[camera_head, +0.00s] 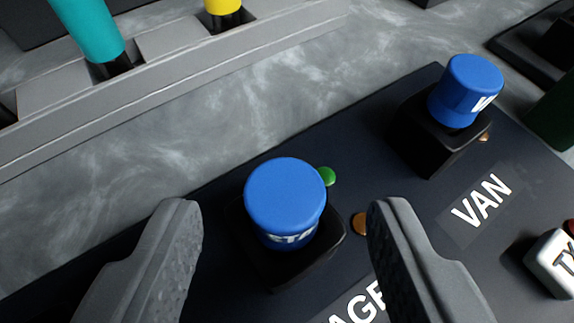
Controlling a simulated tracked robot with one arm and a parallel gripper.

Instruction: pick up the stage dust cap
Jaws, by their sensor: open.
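The stage dust cap (285,198) is a blue round cap with partly visible white lettering on its side. It sits on a black square socket on a dark panel (400,240), behind a label of which "AGE" shows. My gripper (285,215) is open, with one grey finger to the left of the cap and one to the right. The cap lies between the fingertips in the picture, with visible gaps on both sides. I cannot tell how far above the panel the fingertips are.
A second blue cap (467,90) sits on a black socket by the "VAN" label (482,200) at the right. A white block (552,262) lies near the right edge. A grey rack (170,75) holds a teal cylinder (88,28) and a yellow one (222,5). Bare grey surface lies between.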

